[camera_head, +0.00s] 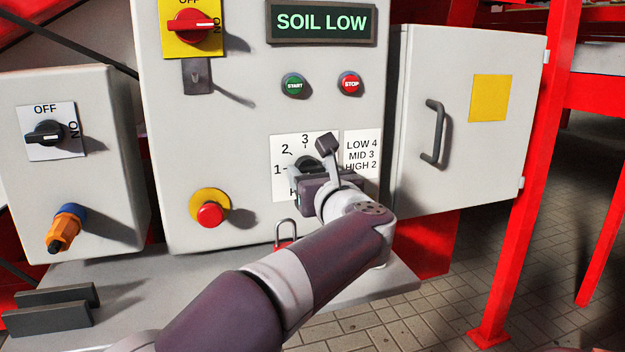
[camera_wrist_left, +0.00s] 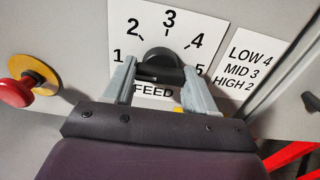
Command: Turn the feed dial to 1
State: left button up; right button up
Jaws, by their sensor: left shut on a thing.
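The feed dial (camera_head: 305,162) is a black knob on a white plate numbered 1 to 5 on the grey control panel. It also shows in the left wrist view (camera_wrist_left: 160,58), under the 3, above the word FEED. My left gripper (camera_wrist_left: 160,75) is shut on the dial, one grey finger on each side of its dark bar. The bar lies roughly level in that view; I cannot tell which number it points to. In the head view my left gripper (camera_head: 312,173) hides the lower right of the plate. My right gripper is not in view.
A card (camera_head: 361,155) reads LOW 4, MID 3, HIGH 2; the display (camera_head: 321,22) reads SOIL LOW. A red emergency button (camera_head: 210,214) sits left of the dial. START (camera_head: 294,85) and STOP (camera_head: 349,84) buttons are above. A handled cabinet (camera_head: 468,110) stands right.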

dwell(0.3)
pick_arm(q)
jog(key=o, duration=1.1)
jog(key=shift+c, duration=0.2)
jog(key=shift+s, duration=0.1)
jog(key=p+v, duration=0.3)
jog(key=v, duration=0.9)
jog(key=shift+s+p, duration=0.25)
jog(key=shift+p, duration=0.1)
jog(key=shift+d, duration=0.15)
